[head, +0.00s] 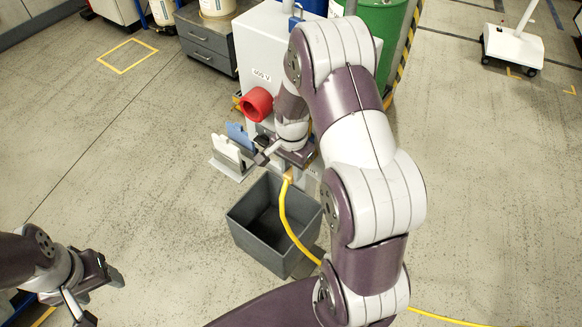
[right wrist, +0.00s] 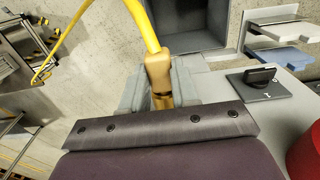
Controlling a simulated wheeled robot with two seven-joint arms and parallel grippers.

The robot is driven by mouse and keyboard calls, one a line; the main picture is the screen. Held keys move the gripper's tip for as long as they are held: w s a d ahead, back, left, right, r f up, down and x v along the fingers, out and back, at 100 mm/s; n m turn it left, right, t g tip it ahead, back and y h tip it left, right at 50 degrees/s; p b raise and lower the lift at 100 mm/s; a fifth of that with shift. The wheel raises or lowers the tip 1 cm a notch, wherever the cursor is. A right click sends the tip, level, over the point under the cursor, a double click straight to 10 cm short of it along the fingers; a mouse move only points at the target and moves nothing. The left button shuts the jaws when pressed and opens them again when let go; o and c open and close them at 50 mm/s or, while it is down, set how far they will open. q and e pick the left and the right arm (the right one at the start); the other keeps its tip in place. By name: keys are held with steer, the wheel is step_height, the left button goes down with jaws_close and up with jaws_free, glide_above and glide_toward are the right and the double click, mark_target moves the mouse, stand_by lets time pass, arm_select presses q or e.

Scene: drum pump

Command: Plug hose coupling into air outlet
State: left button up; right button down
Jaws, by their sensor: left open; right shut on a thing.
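My right gripper (head: 288,168) is shut on the hose coupling, low at the front of the light grey cabinet (head: 262,45). In the right wrist view the tan and brass coupling (right wrist: 158,70) sits between the grey fingers. The yellow hose (head: 284,212) leaves the coupling, hangs past the bin and runs behind my right arm to the floor. I cannot make out the air outlet; the gripper and wrist hide that part of the cabinet, so I cannot tell whether the coupling touches it. My left gripper (head: 100,297) is open and empty at the lower left, far from the cabinet.
An open dark grey bin (head: 258,248) stands on the floor below the right gripper. A red cylinder (head: 257,103) and a holder with white and blue plates (head: 228,150) stick out left of the gripper. A green drum (head: 385,30) stands behind. Floor on the left is clear.

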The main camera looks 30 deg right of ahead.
steer(key=shift+w+d, duration=0.1)
steer(key=shift+d, duration=0.05)
steer(key=c, duration=1.1)
jaws_free()
steer(key=o, duration=0.3)
steer(key=shift+d, duration=0.1)
step_height(320, 180, up, 9)
steer(key=p, duration=0.8)
